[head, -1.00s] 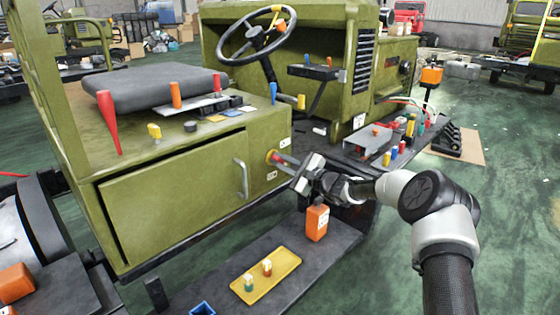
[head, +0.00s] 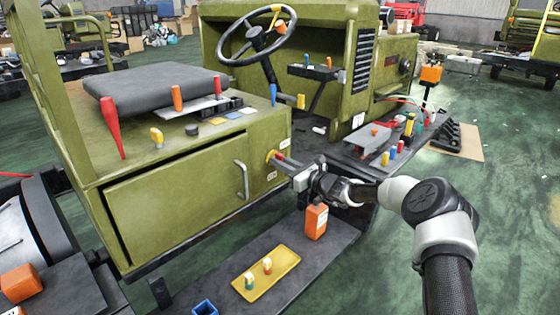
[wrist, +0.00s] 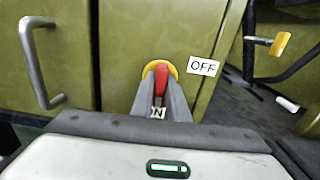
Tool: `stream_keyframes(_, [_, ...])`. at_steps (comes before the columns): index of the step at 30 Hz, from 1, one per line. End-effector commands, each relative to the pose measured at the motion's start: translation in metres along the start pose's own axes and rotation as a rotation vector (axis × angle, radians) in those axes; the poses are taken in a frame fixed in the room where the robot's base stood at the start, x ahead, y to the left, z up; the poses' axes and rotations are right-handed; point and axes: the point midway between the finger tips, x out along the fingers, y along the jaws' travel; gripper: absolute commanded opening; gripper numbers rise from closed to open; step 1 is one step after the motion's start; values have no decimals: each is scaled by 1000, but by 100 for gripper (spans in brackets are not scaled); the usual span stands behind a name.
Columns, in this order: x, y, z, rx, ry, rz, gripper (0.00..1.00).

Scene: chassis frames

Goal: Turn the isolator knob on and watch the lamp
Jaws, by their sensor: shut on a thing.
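The isolator knob (head: 270,155) has a red handle on a round yellow base, on the green side panel right of the cabinet door. In the wrist view the red handle (wrist: 163,74) lies between my two fingers, roughly upright. My gripper (head: 282,161) is shut on it, and the fingers hide part of it. An OFF label (wrist: 203,66) is at the upper right of the knob. A second label (wrist: 157,113), of which an N shows, is below it, partly covered by the fingers. I cannot make out which thing is the lamp.
A metal door handle (head: 241,180) stands out left of the knob. Below, a dark step holds an orange container (head: 316,221) close under my gripper, and a yellow tray (head: 240,290). Green floor is open at the right.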

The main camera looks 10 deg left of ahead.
Motion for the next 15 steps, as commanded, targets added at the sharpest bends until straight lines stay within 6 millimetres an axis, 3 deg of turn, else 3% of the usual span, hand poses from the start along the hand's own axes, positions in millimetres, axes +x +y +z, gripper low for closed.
stream_keyframes(15, [0,0,-1,45,1,0,0])
